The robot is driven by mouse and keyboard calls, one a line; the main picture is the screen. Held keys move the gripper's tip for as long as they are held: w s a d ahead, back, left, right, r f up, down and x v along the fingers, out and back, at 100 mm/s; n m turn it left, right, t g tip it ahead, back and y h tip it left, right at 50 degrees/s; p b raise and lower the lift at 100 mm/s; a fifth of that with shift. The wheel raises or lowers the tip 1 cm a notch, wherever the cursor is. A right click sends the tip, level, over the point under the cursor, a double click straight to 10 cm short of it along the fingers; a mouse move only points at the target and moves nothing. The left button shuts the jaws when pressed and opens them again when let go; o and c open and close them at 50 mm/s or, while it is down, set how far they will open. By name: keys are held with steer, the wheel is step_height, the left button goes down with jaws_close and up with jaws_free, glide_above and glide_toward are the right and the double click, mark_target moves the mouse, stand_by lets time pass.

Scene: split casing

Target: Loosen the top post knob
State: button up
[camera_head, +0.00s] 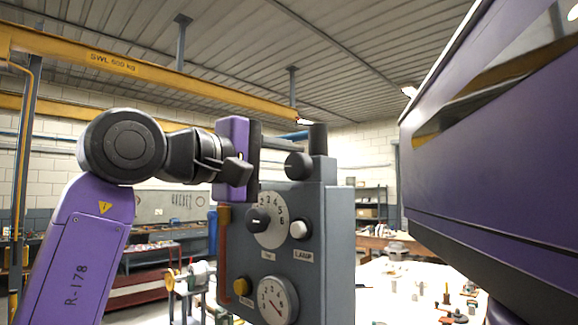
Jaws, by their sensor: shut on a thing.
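The grey control box (338,235) stands upright in the middle of the head view. A short grey post (326,171) rises from its top right. The top post knob (318,138) is a black upright cylinder on that post. A second, round black knob (298,165) sits lower, on the post's left front. The finger ends are small and partly hidden, so the exact contact is hard to see.
A cluttered bench (400,290) is behind at right.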

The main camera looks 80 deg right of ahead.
stand_by(0.4)
steer(key=o, duration=1.3)
steer(key=shift+o, duration=0.2)
steer(key=b+v, duration=0.2)
steer(key=v, duration=0.6)
